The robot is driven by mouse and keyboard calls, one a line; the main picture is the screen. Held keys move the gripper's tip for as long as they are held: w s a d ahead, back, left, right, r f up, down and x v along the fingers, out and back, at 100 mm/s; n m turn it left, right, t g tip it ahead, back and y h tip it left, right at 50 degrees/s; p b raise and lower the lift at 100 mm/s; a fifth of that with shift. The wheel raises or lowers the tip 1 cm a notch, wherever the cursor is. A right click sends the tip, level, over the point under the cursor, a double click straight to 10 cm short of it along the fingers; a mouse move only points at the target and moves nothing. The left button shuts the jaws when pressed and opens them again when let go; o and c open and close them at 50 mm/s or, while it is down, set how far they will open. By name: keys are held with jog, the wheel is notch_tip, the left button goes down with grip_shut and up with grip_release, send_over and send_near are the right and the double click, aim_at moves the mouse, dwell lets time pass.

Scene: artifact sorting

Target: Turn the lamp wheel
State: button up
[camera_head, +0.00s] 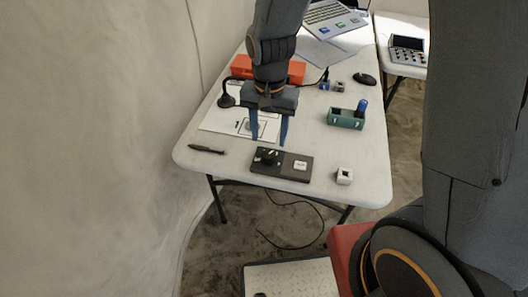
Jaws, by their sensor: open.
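The lamp wheel is a black knob (269,155) on the left part of a dark control box (258,168) near the front of the white table. A white button or switch (300,166) sits on the right part of the same box. My gripper (269,140) points down just above and behind the knob. Its two blue fingers are apart, with nothing visible between them. Whether they touch the knob cannot be told from this view. A black lamp (226,97) stands at the table's left side, partly beside my arm.
A dark pen-like tool (206,149) lies left of the box, a small white cube (344,176) right. A green holder (346,118) with a blue item, an orange case (241,66), a printed sheet (222,122), a mouse (364,79) and a laptop (325,13) are farther back.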

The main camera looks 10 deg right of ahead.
aim_at(269, 154)
jog(key=shift+f+p, duration=0.4)
jog(key=shift+f, duration=3.1)
jog(key=c, duration=1.1)
jog(key=shift+o, duration=0.2)
